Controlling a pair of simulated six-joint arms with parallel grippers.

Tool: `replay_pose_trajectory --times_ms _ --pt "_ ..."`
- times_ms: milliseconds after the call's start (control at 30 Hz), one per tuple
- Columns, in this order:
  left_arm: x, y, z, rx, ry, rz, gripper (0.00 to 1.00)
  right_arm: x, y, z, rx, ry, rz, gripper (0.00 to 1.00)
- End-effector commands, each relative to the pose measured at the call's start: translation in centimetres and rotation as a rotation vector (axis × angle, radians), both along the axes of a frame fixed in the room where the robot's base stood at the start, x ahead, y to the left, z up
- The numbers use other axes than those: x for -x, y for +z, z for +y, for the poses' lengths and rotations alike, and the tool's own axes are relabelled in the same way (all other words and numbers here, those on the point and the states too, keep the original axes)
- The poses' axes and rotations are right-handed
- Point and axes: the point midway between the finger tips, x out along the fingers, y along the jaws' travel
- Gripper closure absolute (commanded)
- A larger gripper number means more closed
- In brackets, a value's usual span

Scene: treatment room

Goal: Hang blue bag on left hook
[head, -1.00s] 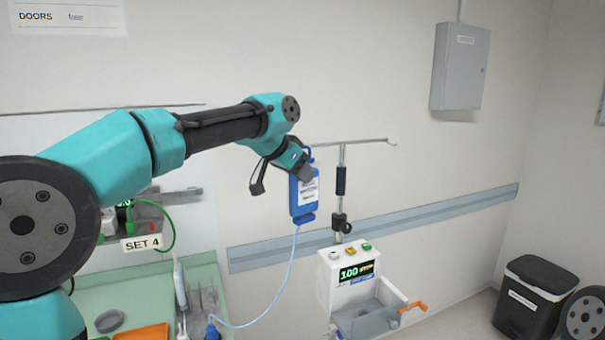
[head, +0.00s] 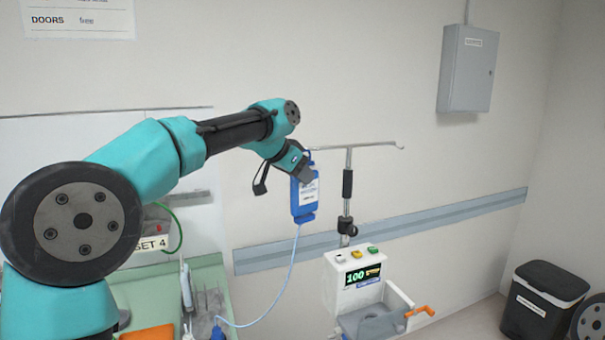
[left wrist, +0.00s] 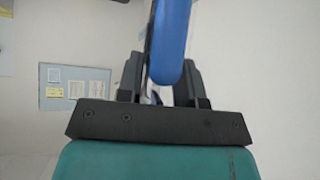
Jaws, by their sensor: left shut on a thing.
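The blue bag (head: 304,199) with a white label hangs upright below my left gripper (head: 300,173) in the head view. The gripper is shut on it. In the left wrist view the blue bag (left wrist: 172,50) sits between the two dark fingers (left wrist: 160,85). A thin light-blue tube runs from the bag's lower end down to the counter. The pole's crossbar (head: 370,145) has its left end right by the bag's top. The left hook itself is hidden behind the bag and gripper, so I cannot tell whether the bag's loop is around it. My right gripper is not in view.
A white pump unit (head: 345,285) with a 100 display and an orange crank stands under the pole. A green counter (head: 210,275) is at lower left. A grey wall box (head: 468,70) and a black bin (head: 541,300) are at right. The crossbar's right end is empty.

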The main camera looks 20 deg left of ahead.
Motion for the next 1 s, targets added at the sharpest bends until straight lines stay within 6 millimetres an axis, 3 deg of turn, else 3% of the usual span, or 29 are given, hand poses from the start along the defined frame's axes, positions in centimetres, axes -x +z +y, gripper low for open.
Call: replay_pose_trajectory --times_ms 800,833,1000 --pt "-0.25 -0.32 0.18 0.001 0.001 -0.003 1.0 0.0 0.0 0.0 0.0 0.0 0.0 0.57" --pt "-0.25 -0.32 0.18 0.001 0.001 -0.003 0.65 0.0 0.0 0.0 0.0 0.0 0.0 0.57" --pt "-0.25 -0.35 0.17 0.001 0.0 -0.002 0.49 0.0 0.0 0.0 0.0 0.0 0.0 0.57"
